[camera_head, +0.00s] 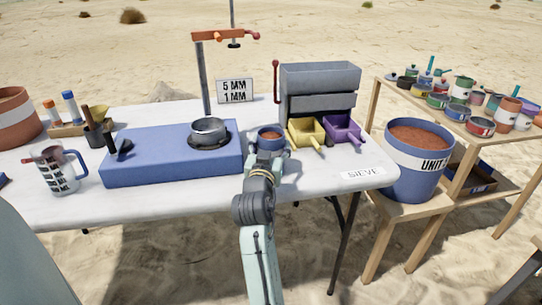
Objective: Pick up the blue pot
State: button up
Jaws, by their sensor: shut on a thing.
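A small blue pot (271,143) with brown contents is near the front of the white table, right of the blue platform and left of the yellow scoop-like tray. It looks upright. My gripper (267,155) reaches in from the front and is shut on the blue pot's near side. The gripper and my arm hide the pot's lower front. I cannot tell whether the pot's base touches the table.
A blue platform (150,172) bears a metal pan (208,128). The grey sieve box (319,80) stands behind yellow (304,131) and purple (343,130) trays. A large blue bucket (405,178) and a crowded wooden shelf (452,190) stand at right.

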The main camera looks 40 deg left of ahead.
jog(key=shift+r, duration=0.1)
jog(key=shift+c, duration=0.5)
jog(key=shift+r, duration=0.85)
notch_tip(320, 180, up, 2)
jog(key=shift+r, duration=0.1)
jog(key=a+r+b+v, duration=0.1)
jog(key=b+v, duration=0.1)
jog(key=v, duration=1.4)
jog(key=shift+s, duration=0.3)
jog(key=shift+a+r, duration=0.1)
